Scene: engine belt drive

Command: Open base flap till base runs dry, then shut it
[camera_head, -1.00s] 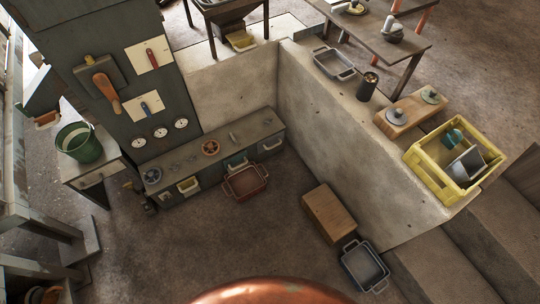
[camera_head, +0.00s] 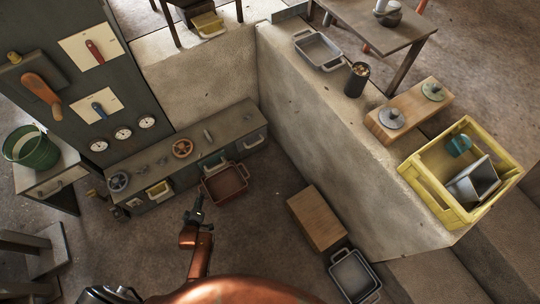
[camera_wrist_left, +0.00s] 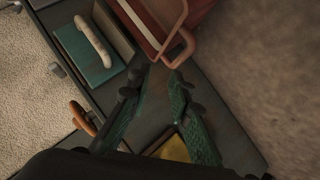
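The long low grey-green bench (camera_head: 232,128) stands against the wall. Its front has a teal flap (camera_head: 214,161) with a pale handle, a grey flap (camera_head: 252,142) and a yellow-lined opening (camera_head: 158,190). The teal flap (camera_wrist_left: 80,52) looks shut in the left wrist view; I cannot tell which flap is the base flap. A red-brown tray (camera_head: 226,185) stands on the floor by the teal flap; its handle shows in the left wrist view (camera_wrist_left: 183,45). My left gripper (camera_head: 198,197) is open and empty (camera_wrist_left: 158,80), beside the tray's handle in that view. No flow is visible.
An orange handwheel (camera_head: 183,148) sits on the bench top. A wooden block (camera_head: 317,218) and a grey tray (camera_head: 354,276) stand on the floor at right, along the concrete wall (camera_head: 330,150). A green bucket (camera_head: 30,149) stands at left. The middle floor is clear.

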